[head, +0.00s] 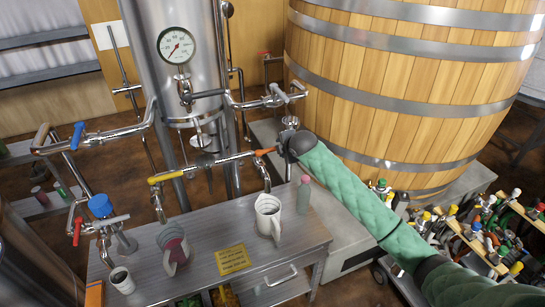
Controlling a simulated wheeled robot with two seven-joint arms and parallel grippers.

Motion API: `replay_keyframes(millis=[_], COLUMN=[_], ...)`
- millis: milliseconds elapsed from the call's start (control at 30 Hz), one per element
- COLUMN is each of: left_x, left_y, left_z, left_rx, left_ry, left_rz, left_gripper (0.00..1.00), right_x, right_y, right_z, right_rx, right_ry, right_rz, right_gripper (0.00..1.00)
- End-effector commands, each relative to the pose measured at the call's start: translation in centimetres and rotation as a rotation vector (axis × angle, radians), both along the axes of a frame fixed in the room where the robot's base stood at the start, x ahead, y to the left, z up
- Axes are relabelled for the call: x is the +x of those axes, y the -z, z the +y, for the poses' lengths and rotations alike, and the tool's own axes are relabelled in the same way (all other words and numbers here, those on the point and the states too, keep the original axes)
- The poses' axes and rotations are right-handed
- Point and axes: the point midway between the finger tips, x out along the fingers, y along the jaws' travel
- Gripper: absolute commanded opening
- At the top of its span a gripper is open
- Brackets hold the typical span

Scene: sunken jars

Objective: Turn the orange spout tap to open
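The orange spout tap (264,151) has an orange lever at the right end of a horizontal metal pipe. Its spout hangs down above a tall white-grey jug (268,216) on the metal table. My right arm, in a green quilted sleeve, comes in from the lower right. My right gripper (285,149) is at the right end of the orange lever, touching or very close to it. The gripper is small and dark here, and its fingers cannot be made out. My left gripper is not in view.
A yellow-handled tap (172,176) sits left on the same pipe. The metal table (205,255) holds a jug with dark red contents (174,250), a small cup (122,280) and a pinkish-capped bottle (304,193). A steel tank with gauge (176,46) and a wooden vat (400,80) stand behind.

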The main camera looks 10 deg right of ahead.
Motion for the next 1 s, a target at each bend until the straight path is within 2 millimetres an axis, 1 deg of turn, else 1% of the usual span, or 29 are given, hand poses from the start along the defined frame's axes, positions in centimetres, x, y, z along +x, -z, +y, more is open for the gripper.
replay_keyframes(millis=[367, 567, 1000], left_x=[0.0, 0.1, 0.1], left_y=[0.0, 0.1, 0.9], left_z=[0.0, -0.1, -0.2], left_rx=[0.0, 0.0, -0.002], left_ry=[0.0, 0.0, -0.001], left_rz=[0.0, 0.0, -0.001], left_gripper=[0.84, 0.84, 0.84], right_x=[3.5, 3.5, 4.8], right_y=[2.9, 2.9, 3.9], right_z=[0.6, 0.6, 0.7], right_rx=[0.001, 0.001, 0.001], right_ry=[0.001, 0.001, 0.002], right_rz=[0.001, 0.0, 0.001], right_gripper=[0.41, 0.41, 0.41])
